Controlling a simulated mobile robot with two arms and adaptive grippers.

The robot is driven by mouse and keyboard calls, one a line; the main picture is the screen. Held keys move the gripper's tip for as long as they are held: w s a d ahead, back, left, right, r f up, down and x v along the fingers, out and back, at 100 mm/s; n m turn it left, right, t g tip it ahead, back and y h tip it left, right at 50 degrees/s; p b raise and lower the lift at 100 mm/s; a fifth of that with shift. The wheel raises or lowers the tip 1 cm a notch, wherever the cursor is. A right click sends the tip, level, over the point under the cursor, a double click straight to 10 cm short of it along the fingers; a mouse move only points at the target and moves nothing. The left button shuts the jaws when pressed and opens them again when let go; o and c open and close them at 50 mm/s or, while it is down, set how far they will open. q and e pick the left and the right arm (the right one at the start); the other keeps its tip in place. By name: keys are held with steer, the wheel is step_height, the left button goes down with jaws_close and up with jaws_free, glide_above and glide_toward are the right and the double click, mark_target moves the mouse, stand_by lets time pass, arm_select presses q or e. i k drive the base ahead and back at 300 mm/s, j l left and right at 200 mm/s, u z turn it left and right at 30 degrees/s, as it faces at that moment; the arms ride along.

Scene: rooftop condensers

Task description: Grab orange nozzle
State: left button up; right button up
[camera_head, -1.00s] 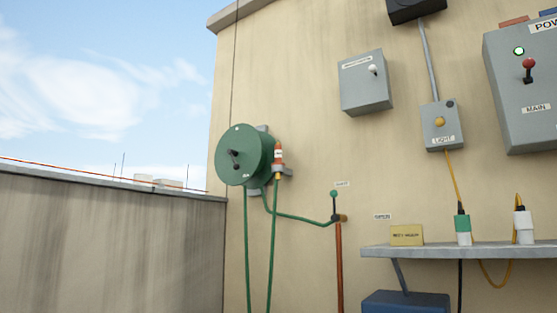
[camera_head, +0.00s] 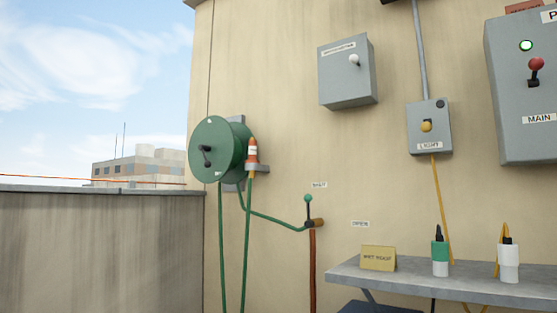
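The orange nozzle (camera_head: 252,152) has a white band and sits upright in a small grey bracket (camera_head: 263,169) on the wall. It is just right of the green hose reel (camera_head: 217,149), which has a black crank handle. A green hose (camera_head: 248,240) hangs down from below the nozzle. Neither of my grippers shows in the head view.
A valve with a green-tipped lever (camera_head: 308,208) tops a brown pipe (camera_head: 312,260). A grey shelf (camera_head: 400,284) at right holds a yellow sign (camera_head: 378,258), a green-and-white holder (camera_head: 440,255) and a white holder (camera_head: 508,262). Grey boxes (camera_head: 346,72) hang above. A low parapet (camera_head: 100,240) is at left.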

mark_target(252, 143)
steer(key=i+z, duration=0.45)
steer(key=i, duration=0.6)
